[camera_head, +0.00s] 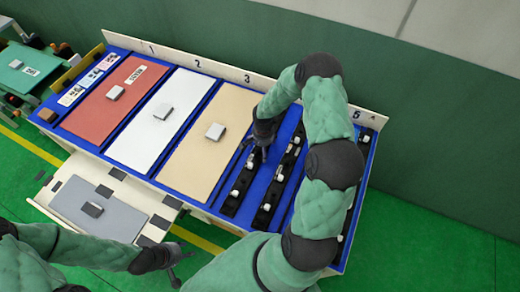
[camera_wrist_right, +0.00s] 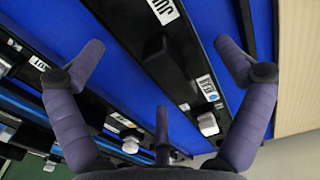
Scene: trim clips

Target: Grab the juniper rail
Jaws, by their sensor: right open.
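Several black rails with white clips lie in the blue section of the sloped board; one is the rail (camera_head: 270,203) near my right gripper (camera_head: 262,152). In the right wrist view, my right gripper (camera_wrist_right: 160,45) is open, its purple fingers spread above a black rail (camera_wrist_right: 185,62) with a raised dark block. White labels show on the rails, but I cannot read clearly which says juniper. Nothing is held. My left gripper (camera_head: 180,270) is low at the front, below the grey panel, with its fingers apart and empty. My right arm hides part of the rails.
A red panel (camera_head: 100,108), a white panel (camera_head: 150,135) and a beige panel (camera_head: 195,165) lie left of the rails. A grey panel (camera_head: 75,215) rests on a pull-out tray (camera_head: 48,190) in front. A green wall stands behind the board.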

